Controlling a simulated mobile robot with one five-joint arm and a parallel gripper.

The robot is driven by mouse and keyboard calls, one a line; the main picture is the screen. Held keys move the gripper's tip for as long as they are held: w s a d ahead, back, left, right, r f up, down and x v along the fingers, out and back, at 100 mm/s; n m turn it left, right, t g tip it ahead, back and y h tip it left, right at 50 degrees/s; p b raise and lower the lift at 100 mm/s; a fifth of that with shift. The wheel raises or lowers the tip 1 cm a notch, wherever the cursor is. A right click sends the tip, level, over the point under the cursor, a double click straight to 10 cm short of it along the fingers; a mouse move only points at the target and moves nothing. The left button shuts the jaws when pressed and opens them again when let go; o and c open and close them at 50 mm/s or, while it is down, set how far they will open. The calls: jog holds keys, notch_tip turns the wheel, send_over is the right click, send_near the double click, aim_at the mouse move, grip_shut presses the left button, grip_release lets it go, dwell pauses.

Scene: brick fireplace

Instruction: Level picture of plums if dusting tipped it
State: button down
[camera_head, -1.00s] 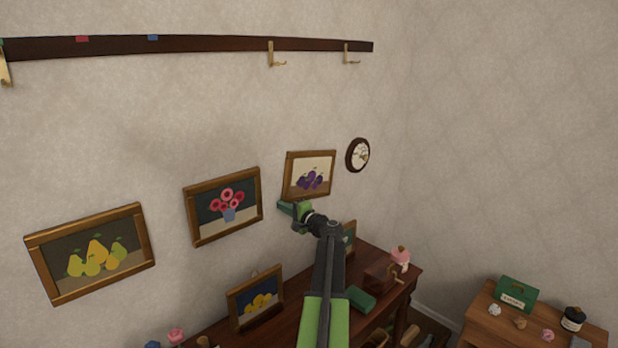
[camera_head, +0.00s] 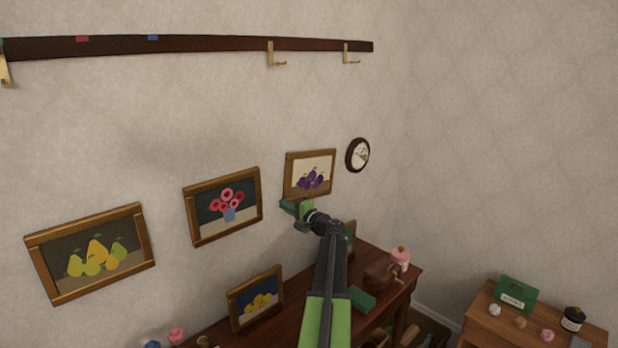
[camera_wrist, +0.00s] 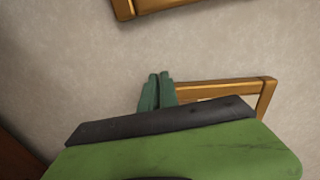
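The picture of plums (camera_head: 294,158) hangs on the wall in a wooden frame, left of the clock. In the head view its sides look close to upright; any small tilt is hard to judge. My gripper (camera_head: 287,208) is at its lower left corner. In the wrist view my gripper's green fingers (camera_wrist: 157,88) lie side by side, shut with nothing visible between them. They are right beside the end of a wooden frame (camera_wrist: 264,97), seemingly the plum picture's. Contact cannot be made out. My green gripper body hides much of that frame.
The flower picture (camera_head: 223,182) and the pear picture (camera_head: 90,293) hang to the left. The clock (camera_head: 357,155) hangs to the right. A hook rail (camera_head: 200,45) runs above. A cabinet (camera_head: 290,330) below holds a lemon picture (camera_head: 255,298) and several small things.

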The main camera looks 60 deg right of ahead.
jog(key=shift+s+d, duration=0.2)
jog(key=shift+d, duration=0.3)
jog(key=shift+s+d, duration=0.15)
jog(key=shift+d, duration=0.35)
dwell(0.6)
jog(key=shift+a, duration=0.15)
jog(key=a+v, duration=0.2)
jog(key=v, duration=0.6)
jog(key=shift+w, duration=0.35)
dwell(0.4)
jog(key=shift+d, duration=0.1)
